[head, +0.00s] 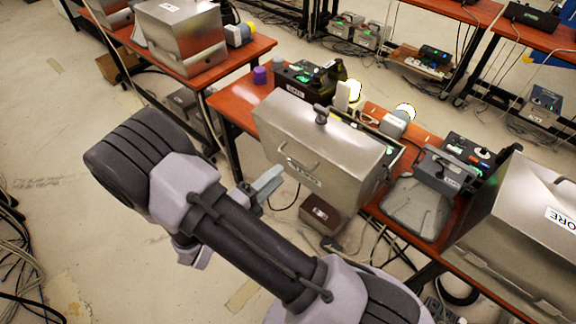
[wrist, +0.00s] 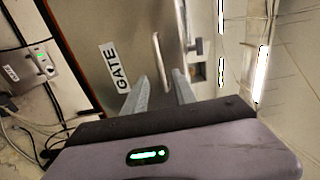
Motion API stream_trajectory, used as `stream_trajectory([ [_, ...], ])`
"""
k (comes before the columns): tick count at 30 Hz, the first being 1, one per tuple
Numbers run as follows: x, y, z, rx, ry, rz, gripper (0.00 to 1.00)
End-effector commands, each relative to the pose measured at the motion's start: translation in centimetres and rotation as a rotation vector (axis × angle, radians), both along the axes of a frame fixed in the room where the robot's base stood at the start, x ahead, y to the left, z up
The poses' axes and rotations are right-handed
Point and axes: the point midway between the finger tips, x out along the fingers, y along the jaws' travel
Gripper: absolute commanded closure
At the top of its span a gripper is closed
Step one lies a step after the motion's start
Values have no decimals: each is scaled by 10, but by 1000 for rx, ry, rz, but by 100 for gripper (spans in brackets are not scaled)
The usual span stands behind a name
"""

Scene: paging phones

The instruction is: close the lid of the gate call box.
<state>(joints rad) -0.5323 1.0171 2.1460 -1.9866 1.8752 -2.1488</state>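The gate call box (head: 345,143) is a brushed-metal box on the red-brown table in the middle of the head view. Its near face has a bar handle and a label too small to read there; a dark knob (head: 321,114) sits on the upper face. A dark gap shows at its right end, but the lid's exact angle is unclear. In the wrist view the GATE label (wrist: 114,67) and the bar handle (wrist: 161,60) lie ahead of my gripper (wrist: 160,84). Its fingers are apart and empty. In the head view my gripper (head: 268,184) is left of the near face.
A small brown box (head: 321,215) sits below the near face. A grey device (head: 420,205) stands right of the call box, and another metal box (head: 525,225) stands beyond it. Cables hang off the table edge.

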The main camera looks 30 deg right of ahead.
Motion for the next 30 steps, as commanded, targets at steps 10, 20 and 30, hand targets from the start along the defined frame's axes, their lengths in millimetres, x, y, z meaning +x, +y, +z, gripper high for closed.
stream_trajectory([
  [10,19,-55,-2,0,0,-2,67],
  [20,21,-58,-1,0,-1,0,75],
  [30,21,-57,-1,0,-1,-1,100],
])
